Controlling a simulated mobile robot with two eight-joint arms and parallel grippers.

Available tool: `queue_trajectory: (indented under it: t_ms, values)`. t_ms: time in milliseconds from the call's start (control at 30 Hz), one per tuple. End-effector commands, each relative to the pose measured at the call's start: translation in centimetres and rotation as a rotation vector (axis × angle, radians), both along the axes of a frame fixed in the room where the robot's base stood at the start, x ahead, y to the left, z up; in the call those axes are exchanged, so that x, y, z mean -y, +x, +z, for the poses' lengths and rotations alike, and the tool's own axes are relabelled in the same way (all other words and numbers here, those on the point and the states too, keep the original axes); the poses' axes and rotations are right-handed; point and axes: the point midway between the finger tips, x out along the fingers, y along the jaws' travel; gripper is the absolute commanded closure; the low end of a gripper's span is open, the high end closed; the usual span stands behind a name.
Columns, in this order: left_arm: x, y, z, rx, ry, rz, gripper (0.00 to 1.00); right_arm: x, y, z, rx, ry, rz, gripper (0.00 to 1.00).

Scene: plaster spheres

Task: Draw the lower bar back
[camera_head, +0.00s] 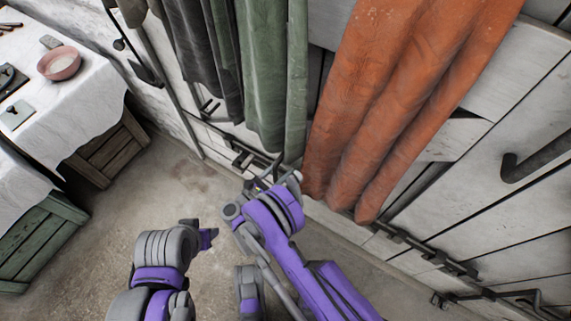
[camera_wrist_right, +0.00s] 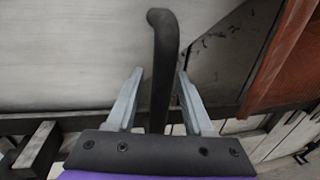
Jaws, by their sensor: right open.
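The lower bar is a dark metal bar (camera_head: 425,252) running low along the pale plank wall in the head view. In the right wrist view a dark rod with a bent end (camera_wrist_right: 162,75), apparently its handle, stands between the fingers of my right gripper (camera_wrist_right: 161,98). These fingers are open, one on each side of the rod, with the right finger very near it. In the head view my right gripper (camera_head: 262,183) is by the wall below the green cloth, partly hidden by its own wrist. My left gripper (camera_head: 206,238) is over the floor, away from the bar; its jaws are unclear.
Green cloth (camera_head: 262,75) and orange cloth (camera_head: 395,100) hang close above the bar. Another dark handle (camera_head: 535,158) is on the wall at right. A white-covered table (camera_head: 75,110) with a pink bowl (camera_head: 59,63) stands at left. The floor (camera_head: 165,180) between is clear.

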Motion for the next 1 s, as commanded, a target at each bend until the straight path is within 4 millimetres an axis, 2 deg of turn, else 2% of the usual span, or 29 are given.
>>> queue_trajectory:
  t_ms: [267,500,567,1000]
  values:
    - [0.00,-0.01,0.01,0.000,0.000,0.000,0.50,-0.03,-0.06,-0.01,0.000,0.000,0.000,0.48]
    - [0.00,-0.01,0.01,0.000,0.000,0.000,0.50,-0.02,-0.04,-0.01,0.000,0.000,0.000,0.91]
    - [0.00,-0.01,0.01,0.000,0.000,0.000,0.50,-0.02,-0.04,-0.01,0.000,0.000,0.000,1.00]
    - [0.00,-0.01,0.01,0.000,0.000,0.000,0.50,0.01,-0.03,0.00,0.000,0.000,-0.001,1.00]
